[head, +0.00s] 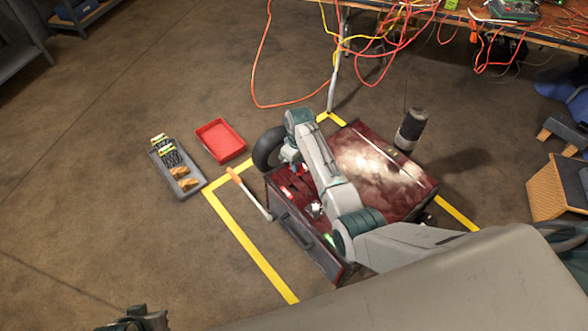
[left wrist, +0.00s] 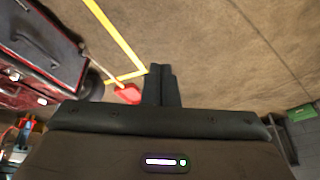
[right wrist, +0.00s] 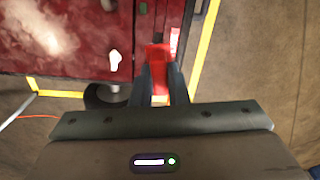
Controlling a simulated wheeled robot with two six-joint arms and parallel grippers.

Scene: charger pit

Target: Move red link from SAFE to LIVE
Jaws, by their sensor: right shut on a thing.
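The charger (head: 385,165) is a dark red box on the floor, with a narrow panel along its left side. My right gripper (head: 302,170) is low over that panel, partly hidden by my own arm. In the right wrist view its fingers (right wrist: 160,82) are shut on the red link (right wrist: 157,58), at the charger's edge. I cannot tell whether the link is seated or lifted. SAFE and LIVE markings are not legible. My left gripper (left wrist: 162,85) is shut and empty, away from the charger.
A red tray (head: 220,139) and a grey tray (head: 160,165) with small parts lie left of the charger. An orange-handled lever (head: 250,195) sticks out beside it. A black cylinder (head: 411,130) stands behind. Red and yellow cables (head: 375,45) hang from the bench.

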